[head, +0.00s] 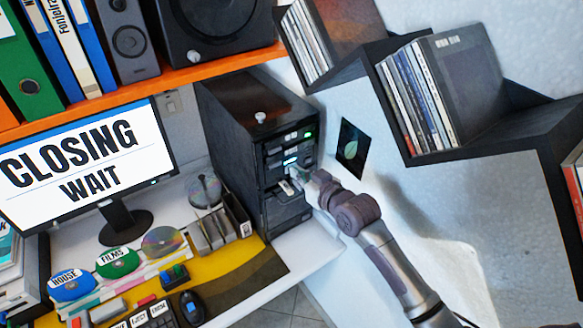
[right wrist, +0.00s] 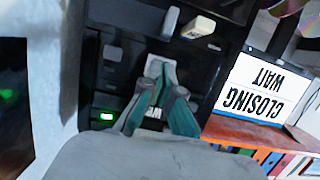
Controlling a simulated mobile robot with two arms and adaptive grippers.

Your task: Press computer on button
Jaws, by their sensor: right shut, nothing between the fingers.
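The black computer tower (head: 232,120) stands on the desk under the orange shelf, its front facing right. A green light (head: 308,134) and a pale cyan lit strip (head: 291,162) show on its front. My right gripper (head: 297,174) is shut and empty, with its tips at the tower's front. In the right wrist view its teal fingers (right wrist: 158,78) meet in front of a pale square part of the panel, which they partly hide. I cannot tell whether they touch it, nor which part is the on button. My left gripper is not in view.
The monitor (head: 85,160) reads "CLOSING WAIT". A disc rack (head: 218,230), coloured discs and a keyboard (head: 150,318) lie on the desk. Black stepped shelves (head: 470,150) with cases hang right of my arm. The wall between tower and shelves is mostly clear.

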